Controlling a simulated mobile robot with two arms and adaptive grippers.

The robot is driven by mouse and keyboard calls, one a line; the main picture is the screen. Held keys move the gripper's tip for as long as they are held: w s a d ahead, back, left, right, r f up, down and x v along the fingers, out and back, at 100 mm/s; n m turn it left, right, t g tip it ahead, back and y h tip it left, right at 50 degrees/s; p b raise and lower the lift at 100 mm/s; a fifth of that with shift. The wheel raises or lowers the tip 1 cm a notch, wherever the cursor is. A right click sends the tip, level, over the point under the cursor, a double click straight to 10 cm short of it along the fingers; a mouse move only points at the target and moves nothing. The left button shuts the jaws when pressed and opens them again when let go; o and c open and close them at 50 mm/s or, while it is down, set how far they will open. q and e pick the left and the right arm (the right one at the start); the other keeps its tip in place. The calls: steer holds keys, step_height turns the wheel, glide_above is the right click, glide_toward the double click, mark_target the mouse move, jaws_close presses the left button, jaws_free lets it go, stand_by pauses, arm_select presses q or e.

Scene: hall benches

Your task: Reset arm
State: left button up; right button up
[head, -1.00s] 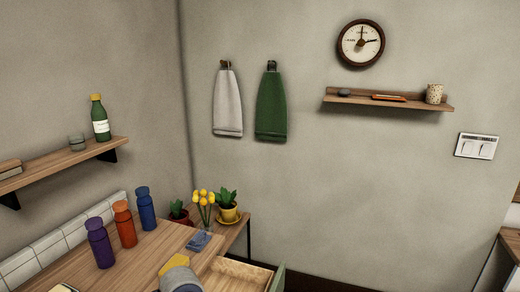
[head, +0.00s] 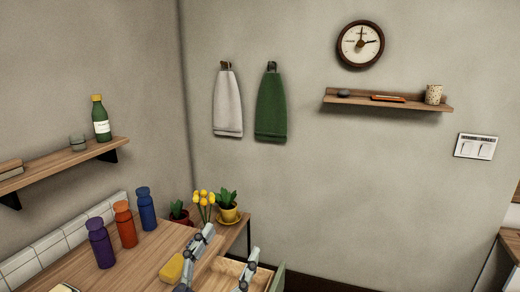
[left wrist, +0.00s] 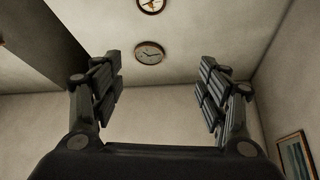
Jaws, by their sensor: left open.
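My left gripper (head: 231,241) is at the bottom of the head view, over the wooden counter (head: 150,250) and the open drawer. Its two fingers point up and stand wide apart, with nothing between them. In the left wrist view the same gripper (left wrist: 160,75) is open and empty, and it faces the wall and ceiling. My right gripper is not in view.
A yellow block (head: 171,269) lies beside the left finger. Purple (head: 101,245), orange (head: 125,226) and blue (head: 146,211) bottles stand along the tiled edge. An open drawer (head: 228,267) and potted plants (head: 228,208) are close by. The space before the wall is clear.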

arm_select(q)
steer(key=s+a+f+n+g+y, duration=0.1)
steer(key=a+f+n+g+y, duration=0.3)
steer(key=a+f+y, duration=0.5)
steer(key=s+a+f+n+g+y, duration=0.15)
steer(key=a+f+n+y, duration=0.35)
steer(key=f, duration=0.6)
steer(key=s+f+m+g+h, duration=0.1)
steer(key=s+f+g, duration=0.55)
steer(key=s, duration=0.35)
steer(key=s+f+g+h, duration=0.1)
steer(key=s+f+g, duration=0.4)
steer(key=s+f, duration=0.4)
step_height(320, 180, down, 25)
steer(key=s+g, duration=0.1)
steer(key=s, duration=0.2)
steer(key=s+a+f, duration=0.2)
steer(key=s+f, duration=0.6)
steer(key=s+a+f+m+g, duration=0.1)
steer(key=s+f, duration=0.8)
steer(key=shift+a, duration=0.35)
